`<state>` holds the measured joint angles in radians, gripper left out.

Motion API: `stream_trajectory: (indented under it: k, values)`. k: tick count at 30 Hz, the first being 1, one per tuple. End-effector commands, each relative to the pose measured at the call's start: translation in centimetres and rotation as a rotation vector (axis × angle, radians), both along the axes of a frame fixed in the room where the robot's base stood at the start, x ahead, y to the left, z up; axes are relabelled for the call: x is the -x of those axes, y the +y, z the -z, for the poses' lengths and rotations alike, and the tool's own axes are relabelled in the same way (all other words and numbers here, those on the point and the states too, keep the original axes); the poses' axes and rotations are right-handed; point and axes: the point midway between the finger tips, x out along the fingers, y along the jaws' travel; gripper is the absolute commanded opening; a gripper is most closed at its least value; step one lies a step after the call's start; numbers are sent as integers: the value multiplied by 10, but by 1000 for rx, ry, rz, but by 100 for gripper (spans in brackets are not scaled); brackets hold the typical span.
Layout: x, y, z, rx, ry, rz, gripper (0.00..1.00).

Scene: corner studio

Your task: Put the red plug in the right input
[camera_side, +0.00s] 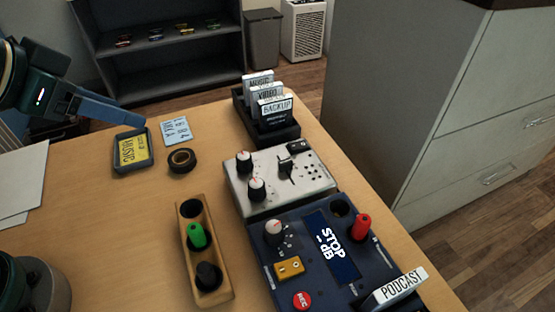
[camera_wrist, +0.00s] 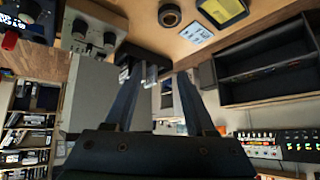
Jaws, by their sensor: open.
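The red plug (camera_side: 361,228) stands upright at the right edge of the dark blue recorder (camera_side: 255,246), seemingly seated in an input there; its base is hard to see. An open round input (camera_side: 338,207) lies beside it, up and to the left. The plug also shows at the left edge of the wrist view (camera_wrist: 10,40). My gripper (camera_side: 140,122) is at the upper left in the side view, far from the plug, beside the tray. Its two fingers (camera_wrist: 157,78) are spread apart with nothing between them in the wrist view.
A wooden holder (camera_side: 183,232) has an empty top hole, a green plug (camera_side: 196,236) and a black plug (camera_side: 207,276). A grey mixer (camera_side: 262,181), card rack (camera_side: 270,127), tape roll (camera_side: 182,160) and tray with a yellow card (camera_side: 119,166) stand nearby. The table's left middle is clear.

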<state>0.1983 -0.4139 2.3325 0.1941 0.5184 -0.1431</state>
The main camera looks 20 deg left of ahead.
Motion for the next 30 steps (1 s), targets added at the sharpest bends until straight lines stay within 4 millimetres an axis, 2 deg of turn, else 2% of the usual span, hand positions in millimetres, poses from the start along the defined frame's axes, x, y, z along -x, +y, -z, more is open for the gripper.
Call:
stream_trajectory:
  k: [1,3,6,9,13,30]
  values:
    - [19,14,2,10,38,-55,55]
    - [43,23,8,25,101,-103,55]
    - [68,29,16,49,169,-144,55]
    - [84,29,21,66,210,-161,55]
    - [91,29,23,74,230,-165,55]
    - [90,29,23,72,228,-164,55]
